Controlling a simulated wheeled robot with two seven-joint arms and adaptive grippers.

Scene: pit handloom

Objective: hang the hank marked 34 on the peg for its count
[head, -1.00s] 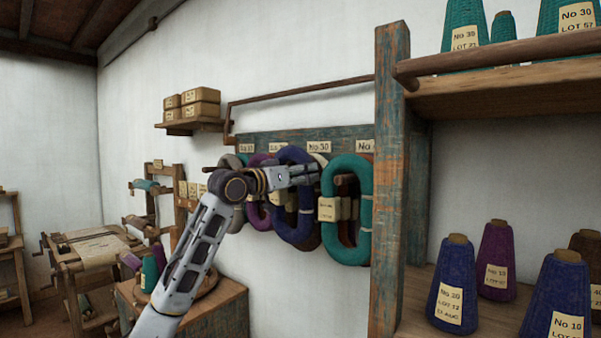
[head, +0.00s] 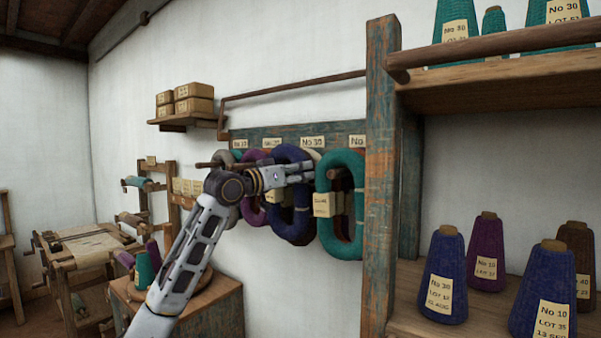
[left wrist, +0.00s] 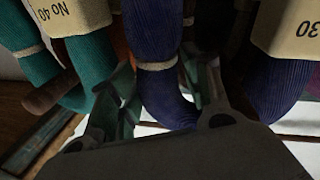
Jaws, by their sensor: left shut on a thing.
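My left gripper (head: 306,170) is at the hanks on the wall rail, between a navy hank (head: 291,218) and a teal hank (head: 355,222). In the left wrist view its fingers (left wrist: 162,92) are shut on a navy strand (left wrist: 155,55) with a pale tie. The teal hank (left wrist: 92,65) is beside the fingers, its tag (left wrist: 68,12) reading No 40, upside down. A tag (left wrist: 290,28) reading 30 is at right. The peg rail (head: 290,132) carries count labels, including No 30 (head: 312,142); the rightmost is partly hidden by the post. I cannot read a 34 anywhere. My right gripper is out of view.
An upright wooden post (head: 381,190) stands close right of the teal hank. Shelves to its right hold yarn cones, including a blue one (head: 443,280). A small shelf (head: 185,123) with boxes is at upper left.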

